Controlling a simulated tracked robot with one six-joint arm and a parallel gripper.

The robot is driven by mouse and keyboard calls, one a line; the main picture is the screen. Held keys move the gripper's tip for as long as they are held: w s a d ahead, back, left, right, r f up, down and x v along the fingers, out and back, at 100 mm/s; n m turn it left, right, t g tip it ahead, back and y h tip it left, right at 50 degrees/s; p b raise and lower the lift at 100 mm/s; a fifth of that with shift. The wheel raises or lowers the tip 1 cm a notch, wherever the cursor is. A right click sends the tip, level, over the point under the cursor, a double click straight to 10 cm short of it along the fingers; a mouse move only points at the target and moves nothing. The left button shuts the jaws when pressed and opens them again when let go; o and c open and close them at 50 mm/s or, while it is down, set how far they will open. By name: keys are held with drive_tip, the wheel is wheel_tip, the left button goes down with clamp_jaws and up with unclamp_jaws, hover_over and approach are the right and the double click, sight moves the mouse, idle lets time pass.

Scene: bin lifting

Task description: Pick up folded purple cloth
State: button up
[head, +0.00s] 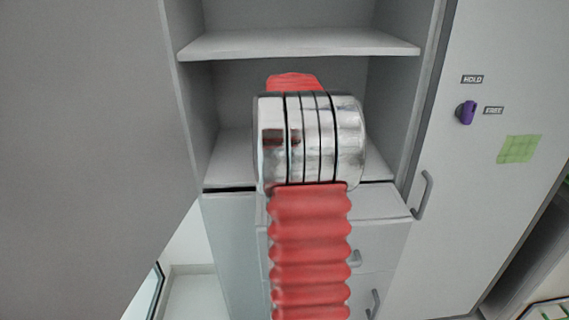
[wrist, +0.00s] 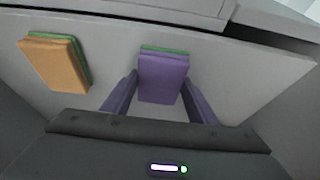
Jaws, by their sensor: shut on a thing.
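The folded purple cloth (wrist: 162,74) is in the middle of the wrist view, with a green edge showing along its far side. My gripper (wrist: 160,86) has its two purple fingers on either side of the cloth and is shut on it. I cannot tell whether the cloth is lifted off the grey surface. In the head view my own red and metal arm hides both the gripper and the cloth.
A folded orange cloth (wrist: 54,64), with green behind it, lies to the left on the grey shelf surface (wrist: 112,55). In the head view an open grey cabinet has an upper shelf (head: 300,43), with side walls close around my arm.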

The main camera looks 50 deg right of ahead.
drive_tip(key=shift+c, duration=0.7)
drive_tip(key=shift+r, duration=0.15)
drive_tip(key=shift+r, duration=1.95)
drive_tip(key=s+a, duration=1.1)
drive_tip(key=a, duration=0.2)
drive_tip(key=shift+s+a, duration=0.4)
drive_tip(key=shift+w+d+f, duration=0.1)
drive_tip(key=shift+d+f, duration=0.05)
